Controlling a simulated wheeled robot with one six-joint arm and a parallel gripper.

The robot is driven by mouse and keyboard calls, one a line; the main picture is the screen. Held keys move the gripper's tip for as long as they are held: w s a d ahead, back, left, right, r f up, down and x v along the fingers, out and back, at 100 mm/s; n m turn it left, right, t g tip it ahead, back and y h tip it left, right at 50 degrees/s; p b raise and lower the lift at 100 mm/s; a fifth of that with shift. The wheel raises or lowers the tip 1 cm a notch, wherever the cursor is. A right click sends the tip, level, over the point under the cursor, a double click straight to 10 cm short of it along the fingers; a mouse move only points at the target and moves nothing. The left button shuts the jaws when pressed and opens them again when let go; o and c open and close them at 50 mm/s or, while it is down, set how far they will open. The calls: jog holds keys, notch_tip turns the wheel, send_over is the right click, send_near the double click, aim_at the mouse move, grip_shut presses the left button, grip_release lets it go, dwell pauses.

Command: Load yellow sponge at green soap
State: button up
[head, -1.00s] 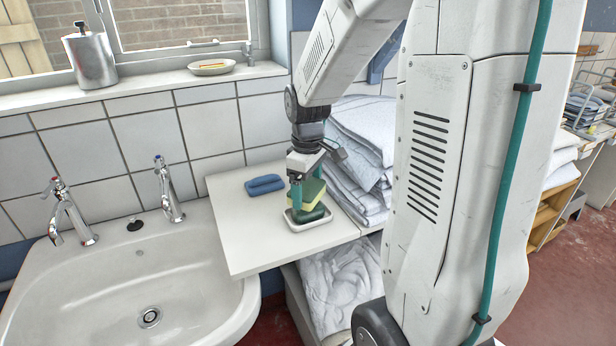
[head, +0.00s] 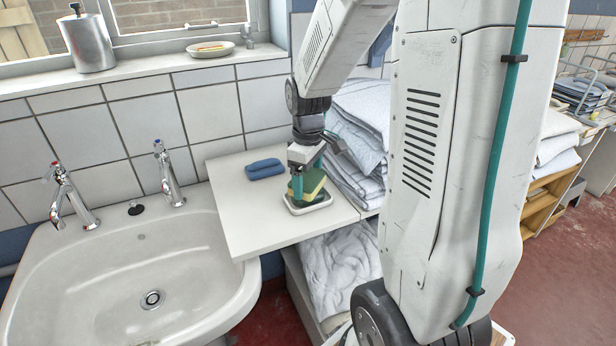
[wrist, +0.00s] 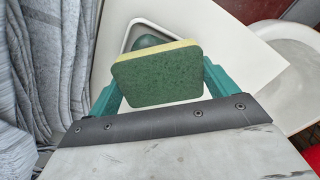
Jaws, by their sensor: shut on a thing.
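My gripper (head: 305,184) is shut on the yellow sponge (head: 312,182), which has a dark green scouring face. The sponge also fills the space between my teal fingers in the wrist view (wrist: 157,78). The green soap lies in a white soap dish (head: 331,200) on the white board. In the head view the sponge is low over the dish and hides most of the soap. In the wrist view part of the green soap (wrist: 149,42) shows beyond the sponge's yellow edge. I cannot tell whether sponge and soap touch.
A folded blue cloth (head: 265,169) lies behind and left of the dish. Stacked folded linen (head: 355,125) stands close on the right of my gripper. A sink (head: 120,270) with two taps is on the left. The board's front left is clear.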

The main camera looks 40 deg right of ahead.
aim_at(308, 178)
jog(key=shift+f, duration=0.6)
dwell(1.2)
jog(key=shift+r, duration=3.55)
